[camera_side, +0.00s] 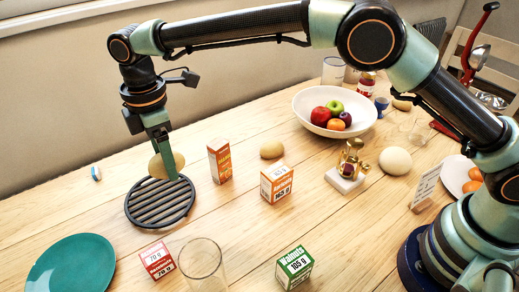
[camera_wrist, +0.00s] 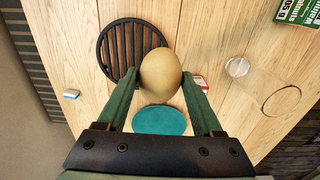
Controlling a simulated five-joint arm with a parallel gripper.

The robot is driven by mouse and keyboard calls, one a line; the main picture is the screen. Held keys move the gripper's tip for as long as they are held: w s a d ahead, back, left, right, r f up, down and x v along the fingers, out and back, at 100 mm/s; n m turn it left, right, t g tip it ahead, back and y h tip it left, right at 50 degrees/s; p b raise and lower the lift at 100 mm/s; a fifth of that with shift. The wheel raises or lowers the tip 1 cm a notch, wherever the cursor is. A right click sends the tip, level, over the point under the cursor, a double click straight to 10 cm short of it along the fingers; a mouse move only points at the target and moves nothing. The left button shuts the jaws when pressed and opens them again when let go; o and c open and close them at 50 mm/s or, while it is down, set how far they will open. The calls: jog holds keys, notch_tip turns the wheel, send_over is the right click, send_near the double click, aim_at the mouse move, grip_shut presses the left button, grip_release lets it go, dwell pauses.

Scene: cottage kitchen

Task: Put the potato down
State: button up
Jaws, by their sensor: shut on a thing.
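My gripper (camera_side: 170,158) is shut on the potato (camera_side: 156,165), a tan oval thing held between the two green fingers. In the wrist view the potato (camera_wrist: 161,74) sits between the fingertips (camera_wrist: 160,80), with the round black slatted trivet (camera_wrist: 105,50) just beyond it to the upper left. In the side view my gripper is over the back of the trivet (camera_side: 150,222). The finger hides part of the potato. I cannot tell whether the potato touches the trivet.
A teal plate (camera_side: 72,268) lies front left. A red-white box (camera_side: 157,260), a clear glass (camera_side: 203,262) and an orange box (camera_side: 219,160) stand near the trivet. Another tan potato-like thing (camera_side: 271,149) lies farther right. A small blue-white block (camera_side: 96,173) lies left, with bare wood around it.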

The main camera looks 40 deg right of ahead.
aim_at(181, 208)
notch_tip(181, 208, down, 12)
dwell(0.5)
jog(key=shift+f, duration=0.1)
jog(key=o, duration=1.4)
jog(key=shift+o, duration=0.2)
